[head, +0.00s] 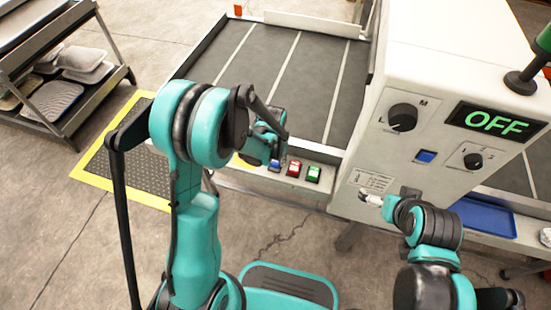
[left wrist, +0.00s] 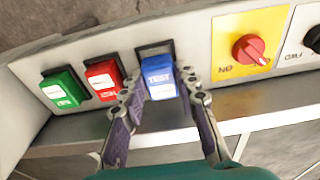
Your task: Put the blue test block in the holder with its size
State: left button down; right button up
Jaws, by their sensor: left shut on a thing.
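The blue test block (left wrist: 159,78), with TEST on its face, is between the fingers of my left gripper (left wrist: 161,104). The gripper is shut on it. The block is right at a dark square holder (left wrist: 154,48) on the panel and covers its lower part; I cannot tell how deep it sits. In the head view my left gripper (head: 270,146) is over the panel at the conveyor's near edge, and the blue block (head: 275,165) shows just below it. My right gripper (head: 371,199) is in front of the white machine housing; its finger opening is too small to read.
A red block (left wrist: 104,78) and a green block (left wrist: 63,87) sit in the panel beside the blue one. A red knob (left wrist: 250,50) on a yellow plate is to the right. The white control box (head: 450,80) shows OFF. A blue tray (head: 484,217) is at right.

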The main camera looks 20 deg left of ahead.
pick_arm(q)
jog(key=shift+f, duration=0.25)
jog(key=c, duration=1.1)
grip_release()
jog(key=shift+r, duration=0.1)
jog(key=shift+c, duration=0.2)
jog(key=shift+r, duration=0.25)
notch_tip(320, 180, up, 11)
jog(key=s+p, duration=0.1)
jog(key=p, duration=0.4)
jog(key=s+a+r+t, duration=0.2)
jog(key=s+r+t, duration=0.3)
jog(key=s+r, duration=0.9)
jog(key=shift+s+a+t, duration=0.35)
jog(key=shift+s+t, duration=0.05)
jog(key=shift+s, duration=0.5)
